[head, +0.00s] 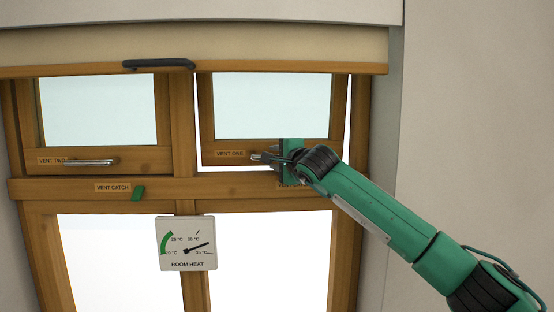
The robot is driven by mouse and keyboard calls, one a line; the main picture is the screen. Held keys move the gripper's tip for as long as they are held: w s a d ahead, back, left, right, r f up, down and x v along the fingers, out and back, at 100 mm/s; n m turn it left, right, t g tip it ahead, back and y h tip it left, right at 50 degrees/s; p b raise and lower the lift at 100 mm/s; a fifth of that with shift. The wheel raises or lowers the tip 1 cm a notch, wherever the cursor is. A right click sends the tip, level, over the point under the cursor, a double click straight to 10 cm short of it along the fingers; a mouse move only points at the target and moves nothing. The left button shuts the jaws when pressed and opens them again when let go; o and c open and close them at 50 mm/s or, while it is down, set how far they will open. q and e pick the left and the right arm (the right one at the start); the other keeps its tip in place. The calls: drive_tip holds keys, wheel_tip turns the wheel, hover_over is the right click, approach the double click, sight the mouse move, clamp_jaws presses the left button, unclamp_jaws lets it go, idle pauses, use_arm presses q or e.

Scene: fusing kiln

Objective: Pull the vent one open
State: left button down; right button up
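The vent one sash (316,152) is the upper right wooden-framed pane, with a "VENT ONE" label on its bottom rail. It stands ajar: bright gaps show along its bottom and right edges. Its metal handle (257,156) sticks out to the left of my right gripper (272,157). My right gripper is at the handle, with its fingers appearing closed around it; the green gripper body hides the rest of the handle. My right arm comes in from the lower right. My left gripper is not in view.
Vent two (140,160), with a bar handle (90,162), is shut at upper left. A green vent catch (138,193) sits on the crossbar below it. A room heat dial (187,243) hangs lower down. A rolled blind (280,48) with a dark handle (158,63) is above.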

drive_tip(key=shift+s, duration=0.1)
drive_tip(key=shift+s+d+f+b, duration=0.15)
drive_tip(key=shift+s+d+b, duration=0.05)
drive_tip(key=shift+b, duration=0.15)
drive_tip(key=b+v, duration=0.6)
drive_tip(key=v, duration=0.7)
drive_tip(key=shift+b, duration=0.4)
drive_tip(key=shift+s+a, duration=0.1)
drive_tip(key=shift+s, duration=0.05)
